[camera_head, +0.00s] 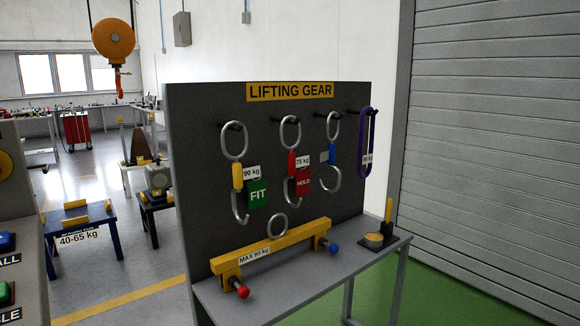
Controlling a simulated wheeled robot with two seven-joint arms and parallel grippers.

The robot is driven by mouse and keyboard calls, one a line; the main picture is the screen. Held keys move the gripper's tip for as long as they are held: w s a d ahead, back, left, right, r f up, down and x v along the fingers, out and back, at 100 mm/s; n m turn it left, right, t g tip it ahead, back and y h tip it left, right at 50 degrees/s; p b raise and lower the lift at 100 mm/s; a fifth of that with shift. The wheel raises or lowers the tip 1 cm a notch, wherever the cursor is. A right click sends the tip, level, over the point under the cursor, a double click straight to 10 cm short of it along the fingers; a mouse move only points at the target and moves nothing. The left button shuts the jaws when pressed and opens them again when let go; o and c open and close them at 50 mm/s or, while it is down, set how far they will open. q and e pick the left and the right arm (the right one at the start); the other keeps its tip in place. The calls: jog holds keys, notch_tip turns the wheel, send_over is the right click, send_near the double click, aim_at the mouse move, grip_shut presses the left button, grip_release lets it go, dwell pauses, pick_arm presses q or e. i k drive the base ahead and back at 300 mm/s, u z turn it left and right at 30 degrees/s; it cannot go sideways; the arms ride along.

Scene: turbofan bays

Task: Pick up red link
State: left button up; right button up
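The red link (292,163) hangs on the dark lifting gear board (200,150). It is the middle one of three links with a silver ring at the top and a hook at the bottom, and its ring hangs on a peg. A "75 kg" label and a red "HOLD" tag (303,182) are beside it. A yellow link (237,176) hangs to its left with a "90 kg" label and a green "FIT" tag (258,194). A blue link (332,155) hangs to its right. Neither of my grippers is in view.
A purple sling (366,145) hangs at the board's right end. A yellow beam (272,251) marked "MAX 80 kg" stands on the grey shelf (300,286) below. A grey shutter (495,130) is at the right.

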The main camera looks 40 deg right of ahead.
aim_at(292, 162)
jog(key=z, duration=0.9)
jog(key=i, duration=0.9)
jog(key=z, duration=0.4)
jog(key=k, duration=0.6)
jog(key=z, duration=0.05)
